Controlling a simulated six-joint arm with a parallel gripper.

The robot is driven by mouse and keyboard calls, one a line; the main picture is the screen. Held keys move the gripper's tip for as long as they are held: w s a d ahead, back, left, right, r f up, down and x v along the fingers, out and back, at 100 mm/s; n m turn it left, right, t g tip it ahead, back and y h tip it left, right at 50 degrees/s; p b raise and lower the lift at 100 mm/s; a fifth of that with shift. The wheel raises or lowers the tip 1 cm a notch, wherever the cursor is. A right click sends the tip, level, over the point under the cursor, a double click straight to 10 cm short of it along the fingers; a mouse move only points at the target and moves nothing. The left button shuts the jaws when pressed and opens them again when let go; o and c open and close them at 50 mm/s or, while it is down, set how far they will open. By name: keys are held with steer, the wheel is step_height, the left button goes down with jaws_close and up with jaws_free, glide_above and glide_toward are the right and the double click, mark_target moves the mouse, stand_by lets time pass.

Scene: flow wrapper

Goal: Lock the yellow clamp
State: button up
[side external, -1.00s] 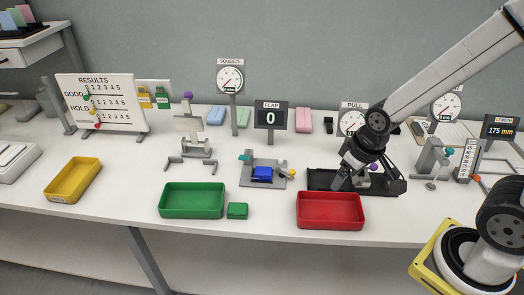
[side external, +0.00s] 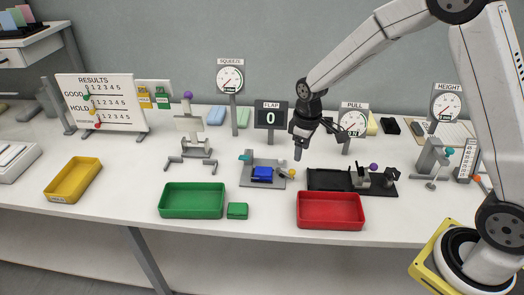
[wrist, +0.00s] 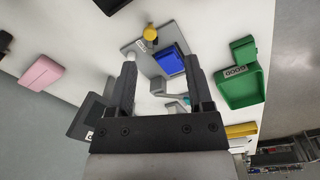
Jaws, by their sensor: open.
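The yellow knob (side external: 291,174), which I take to be the yellow clamp's handle, is at the right end of a small grey fixture plate (side external: 247,180). A blue block (side external: 262,173) sits on the plate, and a teal knob (side external: 245,157) is at its left. In the wrist view the yellow knob (wrist: 150,34) is beyond my fingertips, near the blue block (wrist: 170,61). My gripper (side external: 305,144) is open and empty above and behind the fixture; it also shows in the wrist view (wrist: 160,72). I cannot tell the clamp's position.
A black tray-like fixture with a purple knob (side external: 374,167) lies to the right. A red bin (side external: 331,224), a green bin (side external: 192,212) and a green block (side external: 237,211) stand in front. The FLAP display (side external: 270,117) and PULL gauge (side external: 353,121) stand behind.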

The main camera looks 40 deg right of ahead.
mark_target(292, 170)
steer(key=shift+n+g, duration=0.3)
steer(key=shift+n, duration=0.3)
steer(key=shift+w+d+f, duration=0.25)
steer(key=shift+w+f, duration=0.35)
steer(key=shift+w, duration=0.35)
steer(key=shift+w+d+f, duration=0.2)
steer(key=shift+w+f, duration=0.35)
steer(key=shift+w, duration=0.35)
steer(key=shift+f, duration=0.1)
steer(key=shift+f, duration=3.75)
steer(key=shift+c, duration=0.2)
jaws_close()
